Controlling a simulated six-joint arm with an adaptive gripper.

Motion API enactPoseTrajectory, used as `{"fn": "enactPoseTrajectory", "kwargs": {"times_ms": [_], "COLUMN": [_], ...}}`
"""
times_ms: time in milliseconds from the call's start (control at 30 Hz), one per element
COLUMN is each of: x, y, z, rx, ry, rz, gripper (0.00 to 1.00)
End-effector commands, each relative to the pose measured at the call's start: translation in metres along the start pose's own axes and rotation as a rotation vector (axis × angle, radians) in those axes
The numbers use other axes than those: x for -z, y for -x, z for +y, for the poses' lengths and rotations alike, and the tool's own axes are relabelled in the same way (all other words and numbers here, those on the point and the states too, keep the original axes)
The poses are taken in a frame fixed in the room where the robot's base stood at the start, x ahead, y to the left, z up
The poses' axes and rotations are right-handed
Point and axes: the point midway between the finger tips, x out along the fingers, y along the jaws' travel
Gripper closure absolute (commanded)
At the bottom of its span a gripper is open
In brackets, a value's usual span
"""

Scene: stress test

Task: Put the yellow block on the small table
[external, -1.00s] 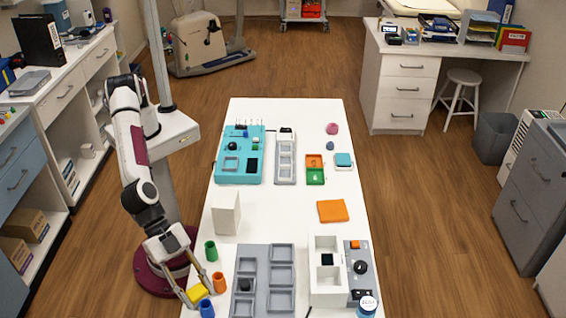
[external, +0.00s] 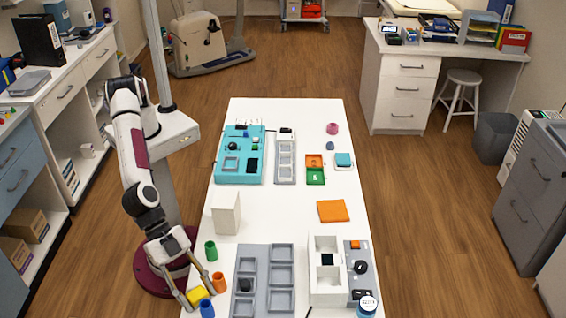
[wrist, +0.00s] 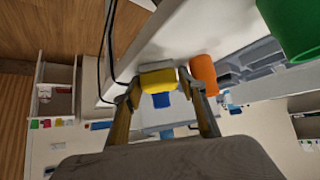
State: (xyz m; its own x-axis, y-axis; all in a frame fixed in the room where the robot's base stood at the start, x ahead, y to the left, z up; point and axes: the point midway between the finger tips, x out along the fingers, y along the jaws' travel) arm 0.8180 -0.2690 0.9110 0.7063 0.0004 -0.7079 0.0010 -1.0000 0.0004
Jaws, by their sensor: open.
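The yellow block (external: 196,296) is at the near left edge of the long white table (external: 275,215), beside a blue cup (external: 207,308) and an orange cup (external: 218,282). My gripper (external: 201,298) is low at this edge, its fingers open on either side of the block. In the wrist view, the yellow block (wrist: 158,78) shows between the spread fingertips of my gripper (wrist: 159,86); whether either finger touches it is unclear. I cannot tell which piece of furniture is the small table; a small round white stool (external: 463,77) stands at the back right.
A green cup (external: 211,250) and a white upright box (external: 227,213) stand beyond the gripper. A grey compartment tray (external: 263,282) and a white holder (external: 326,270) lie to the right. The table's middle is mostly clear around an orange square (external: 333,211).

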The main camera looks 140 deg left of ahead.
Motion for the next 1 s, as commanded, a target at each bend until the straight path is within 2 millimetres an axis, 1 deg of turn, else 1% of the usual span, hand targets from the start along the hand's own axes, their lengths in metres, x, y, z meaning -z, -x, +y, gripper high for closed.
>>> {"fn": "enactPoseTrajectory", "kwargs": {"times_ms": [167, 367, 567, 1000], "x": [0.003, 0.003, 0.003, 0.003], "y": [0.004, 0.015, 0.031, 0.075], "z": [0.0, 0.0, 0.0, 0.001], "rx": [0.0, 0.0, 0.0, -0.001], "ry": [-0.001, -0.001, -0.001, -0.001], "rz": [0.0, 0.001, 0.0, 0.001], "gripper": [0.59, 0.59, 0.59, 0.59]}}
